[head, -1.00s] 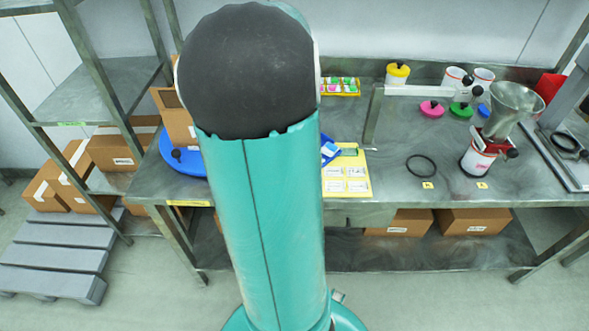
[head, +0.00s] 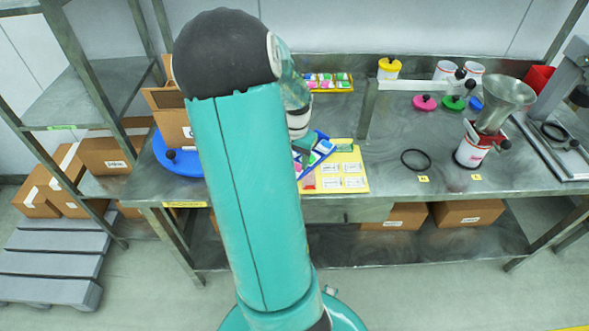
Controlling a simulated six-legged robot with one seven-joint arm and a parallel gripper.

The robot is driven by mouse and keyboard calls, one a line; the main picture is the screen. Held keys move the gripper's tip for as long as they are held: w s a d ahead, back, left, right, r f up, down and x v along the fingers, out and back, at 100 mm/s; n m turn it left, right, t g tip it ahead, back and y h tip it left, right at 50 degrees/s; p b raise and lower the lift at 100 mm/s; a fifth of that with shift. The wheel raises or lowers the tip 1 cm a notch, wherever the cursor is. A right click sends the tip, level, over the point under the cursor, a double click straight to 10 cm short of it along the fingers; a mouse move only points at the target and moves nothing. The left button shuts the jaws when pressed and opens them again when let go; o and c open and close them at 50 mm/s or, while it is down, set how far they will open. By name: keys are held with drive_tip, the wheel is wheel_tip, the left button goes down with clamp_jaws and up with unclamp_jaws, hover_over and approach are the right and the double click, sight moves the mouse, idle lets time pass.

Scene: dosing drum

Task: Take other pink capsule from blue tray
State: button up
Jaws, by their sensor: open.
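The blue tray (head: 325,144) lies tilted on the table, just right of my arm, at the left edge of a yellow sheet. Small coloured pieces show in it, among them a pink capsule (head: 303,165) near its lower left; my arm hides part of the tray. My gripper (head: 304,146) hangs over the tray's upper left side, pointing down. Its fingers are small and partly hidden; it is open, and I see nothing held in it.
A yellow sheet (head: 345,183) with white labels lies beside the tray. A yellow rack (head: 345,85) of pink and green pieces stands behind. A black ring (head: 418,160), a jar with a metal funnel (head: 497,105) and coloured lids are to the right. A blue round base (head: 178,160) is at left.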

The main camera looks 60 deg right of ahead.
drive_tip(key=shift+f, duration=1.45)
drive_tip(key=c, duration=0.7)
drive_tip(key=shift+r, duration=0.6)
wheel_tip(320, 180, up, 2)
drive_tip(key=shift+r, duration=0.2)
drive_tip(key=s+a+r, duration=0.8)
drive_tip(key=s+r, duration=0.1)
drive_tip(key=s, duration=0.2)
drive_tip(key=shift+a+r, duration=0.25)
drive_tip(key=shift+a, duration=0.15)
